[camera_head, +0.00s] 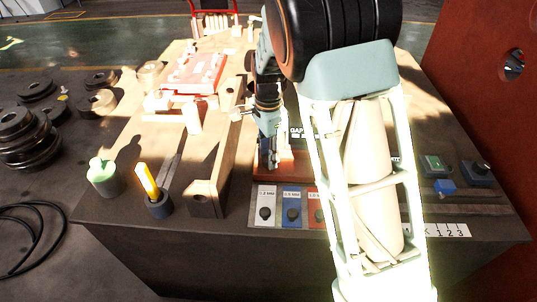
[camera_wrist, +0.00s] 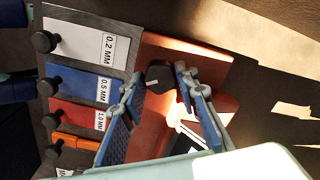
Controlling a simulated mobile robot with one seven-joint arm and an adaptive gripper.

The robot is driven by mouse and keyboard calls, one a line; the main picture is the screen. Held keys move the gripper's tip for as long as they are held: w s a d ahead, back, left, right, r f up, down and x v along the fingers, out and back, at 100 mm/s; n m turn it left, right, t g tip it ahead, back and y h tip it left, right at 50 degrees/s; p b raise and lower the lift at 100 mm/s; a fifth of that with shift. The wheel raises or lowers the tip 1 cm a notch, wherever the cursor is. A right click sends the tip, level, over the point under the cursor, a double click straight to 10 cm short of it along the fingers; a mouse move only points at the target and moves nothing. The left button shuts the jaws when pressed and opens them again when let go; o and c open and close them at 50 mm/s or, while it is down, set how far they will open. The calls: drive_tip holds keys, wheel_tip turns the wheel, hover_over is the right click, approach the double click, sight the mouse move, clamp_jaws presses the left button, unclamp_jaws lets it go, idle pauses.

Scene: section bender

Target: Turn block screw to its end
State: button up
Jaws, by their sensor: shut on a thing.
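The block screw shows as a dark round knob (camera_wrist: 158,75) with a light mark, on an orange-red block (camera_wrist: 200,55) in the wrist view. My gripper (camera_wrist: 157,82) has its two blue fingers on either side of the knob, shut on it. In the head view my gripper (camera_head: 269,163) points down at the orange-red block (camera_head: 297,168) near the front of the bench. The knob is hidden there behind the fingers, and my arm covers part of the block.
Labelled gauge plates with black knobs (camera_head: 265,214) lie just in front of the block. Control boxes (camera_head: 433,163) sit at right.

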drive_tip(key=shift+n, duration=0.3)
drive_tip(key=n+p, duration=0.1)
drive_tip(key=n, duration=0.6)
drive_tip(key=shift+n, duration=0.3)
drive_tip(key=n+p, duration=0.1)
drive_tip(key=n, duration=0.3)
drive_tip(key=shift+r, duration=0.1)
drive_tip(key=shift+n, duration=2.5)
drive_tip(key=o, duration=1.1)
drive_tip(key=shift+o, duration=0.2)
